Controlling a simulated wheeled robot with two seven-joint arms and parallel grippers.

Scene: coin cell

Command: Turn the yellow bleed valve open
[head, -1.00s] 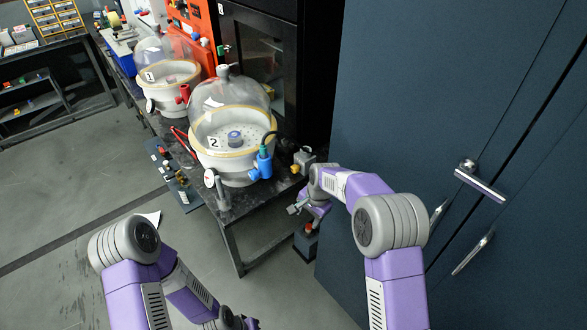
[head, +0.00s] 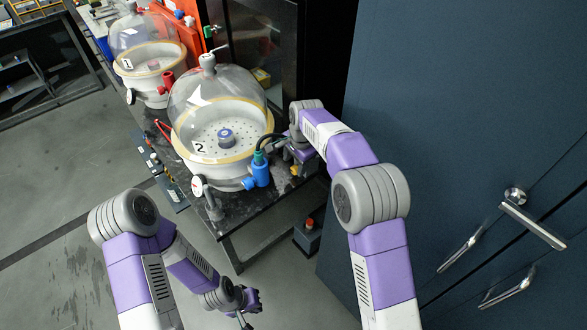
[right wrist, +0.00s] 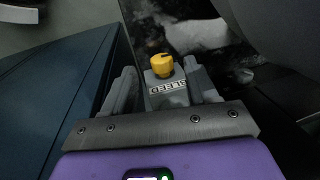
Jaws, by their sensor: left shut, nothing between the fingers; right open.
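The yellow bleed valve knob (right wrist: 161,66) sits on top of a grey block (right wrist: 166,92) lettered "BLEED" in the right wrist view. My right gripper (right wrist: 159,70) is open, with one finger on each side of the block and knob; I cannot tell whether they touch. In the head view my right gripper (head: 298,163) is at the bench's right end, largely hidden by its own arm. My left gripper (head: 246,312) is shut and empty, low in front of the bench, away from the valve.
Domed chamber 2 (head: 222,117) stands on the dark bench (head: 262,208), with a blue fitting (head: 260,173) and hose near my right gripper. Chamber 1 (head: 148,60) is farther back. A tall blue cabinet (head: 430,100) stands close on the right. Floor at left is open.

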